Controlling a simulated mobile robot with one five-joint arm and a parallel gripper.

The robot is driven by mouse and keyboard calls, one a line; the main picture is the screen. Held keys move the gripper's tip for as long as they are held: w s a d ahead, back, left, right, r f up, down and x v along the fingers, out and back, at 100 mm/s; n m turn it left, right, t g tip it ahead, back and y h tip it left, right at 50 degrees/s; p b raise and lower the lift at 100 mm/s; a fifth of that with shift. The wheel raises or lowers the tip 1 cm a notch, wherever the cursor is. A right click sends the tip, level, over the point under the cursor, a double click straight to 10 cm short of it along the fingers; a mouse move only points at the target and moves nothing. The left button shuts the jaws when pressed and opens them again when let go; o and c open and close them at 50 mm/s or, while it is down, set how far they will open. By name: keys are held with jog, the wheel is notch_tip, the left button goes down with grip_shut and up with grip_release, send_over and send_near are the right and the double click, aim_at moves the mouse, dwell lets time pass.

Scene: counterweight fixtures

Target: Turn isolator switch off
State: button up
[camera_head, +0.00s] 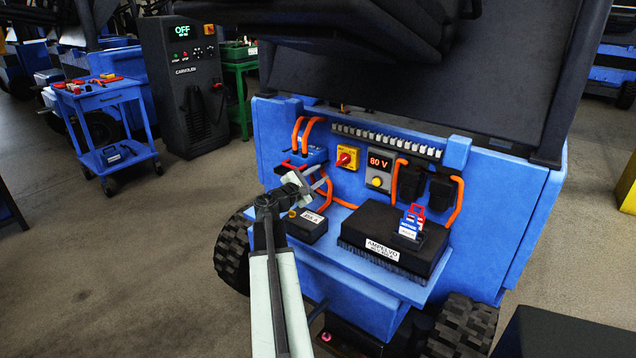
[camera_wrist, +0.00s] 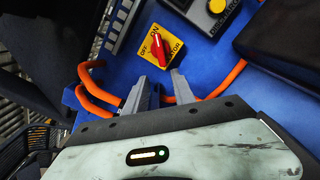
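The isolator switch (camera_head: 346,157) is a red rotary handle on a yellow plate on the blue machine's front panel. In the wrist view the isolator switch (camera_wrist: 159,47) shows ON at the top and OFF at the left of the plate. Its red handle appears to lie along the line towards ON. My gripper (camera_head: 312,180) is in front of the panel, to the lower left of the switch. In the wrist view my gripper (camera_wrist: 161,76) has its two grey fingers apart, with nothing between them. The fingertips are just below the handle and do not appear to hold it.
A display reading 80 V (camera_head: 380,163) with a yellow button is right of the switch. Orange cables (camera_head: 307,135) loop around the panel. A black battery box (camera_head: 375,232) and a black unit (camera_head: 306,227) sit on the blue ledge below. A charger cabinet (camera_head: 185,85) reads OFF.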

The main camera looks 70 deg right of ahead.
aim_at(337, 163)
jog(key=x, duration=0.9)
jog(key=shift+s+d, duration=0.15)
jog(key=shift+s, duration=0.25)
jog(key=shift+d+r, duration=0.1)
jog(key=shift+d, duration=0.05)
jog(key=shift+s, duration=0.1)
jog(key=shift+c, duration=0.2)
